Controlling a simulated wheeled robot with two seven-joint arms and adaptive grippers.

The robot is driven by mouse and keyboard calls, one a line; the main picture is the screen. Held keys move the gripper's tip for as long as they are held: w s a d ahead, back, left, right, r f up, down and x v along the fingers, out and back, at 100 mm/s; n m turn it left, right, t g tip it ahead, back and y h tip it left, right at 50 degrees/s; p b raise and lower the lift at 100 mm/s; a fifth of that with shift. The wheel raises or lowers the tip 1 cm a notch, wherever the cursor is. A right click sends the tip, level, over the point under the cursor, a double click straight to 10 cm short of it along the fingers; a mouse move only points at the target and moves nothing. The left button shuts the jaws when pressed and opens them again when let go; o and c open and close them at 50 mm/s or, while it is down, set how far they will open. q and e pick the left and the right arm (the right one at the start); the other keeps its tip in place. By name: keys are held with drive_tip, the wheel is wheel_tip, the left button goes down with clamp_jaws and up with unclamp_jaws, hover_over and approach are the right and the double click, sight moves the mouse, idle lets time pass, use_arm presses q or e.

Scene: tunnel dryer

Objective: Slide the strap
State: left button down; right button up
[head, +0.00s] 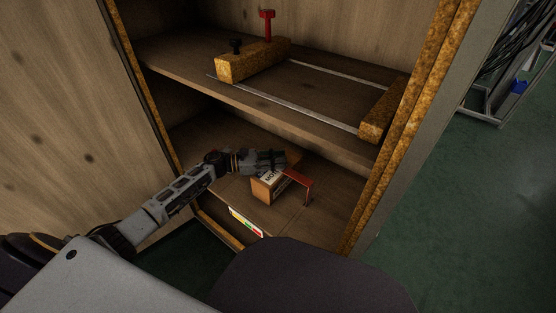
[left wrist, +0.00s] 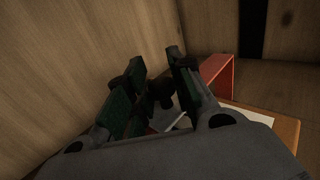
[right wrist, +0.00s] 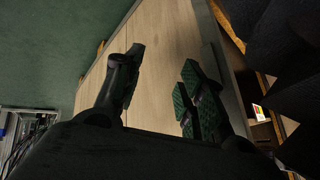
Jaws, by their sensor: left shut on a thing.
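A red strap-like bracket (head: 300,178) stands at the right end of a small wooden box (head: 264,190) with a white label on the lower shelf. The red piece (left wrist: 218,76) also shows in the left wrist view, just right of my fingers. My left gripper (head: 278,160) reaches in over the box. It is shut on a small dark knob-like part (left wrist: 162,92) between its fingers, mostly hidden by them. I cannot tell how that part joins the red piece. My right gripper (right wrist: 163,78) shows only in its wrist view, open and empty, with its fingers well apart.
The upper shelf (head: 190,68) overhangs the lower one. It carries a wooden block (head: 252,62) with a red T-handle (head: 267,24), metal rails and a second block (head: 383,112). Cabinet walls stand close on both sides. Green floor (head: 470,215) lies open at the right.

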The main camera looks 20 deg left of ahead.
use_arm(q)
drive_tip(key=shift+r+p, duration=0.3)
drive_tip(key=shift+r, duration=0.5)
wheel_tip(320, 180, up, 16)
drive_tip(key=p, duration=0.6)
drive_tip(key=shift+f, duration=0.2)
use_arm(e)
drive_tip(key=d+r+g+h, duration=0.1)
drive_tip(key=r, duration=0.6)
drive_tip(key=s+d+r+n+g+h, duration=0.1)
drive_tip(key=d+r, duration=0.1)
drive_tip(key=r, duration=0.5)
drive_tip(key=shift+s+d+g, duration=0.25)
drive_tip(key=shift+g, duration=0.15)
drive_tip(key=shift+f, duration=0.1)
use_arm(q)
drive_tip(key=c, duration=1.3)
unclamp_jaws()
drive_tip(key=shift+f, duration=0.1)
drive_tip(key=shift+o, duration=0.2)
drive_tip(key=shift+a, duration=0.1)
drive_tip(key=v, duration=1.2)
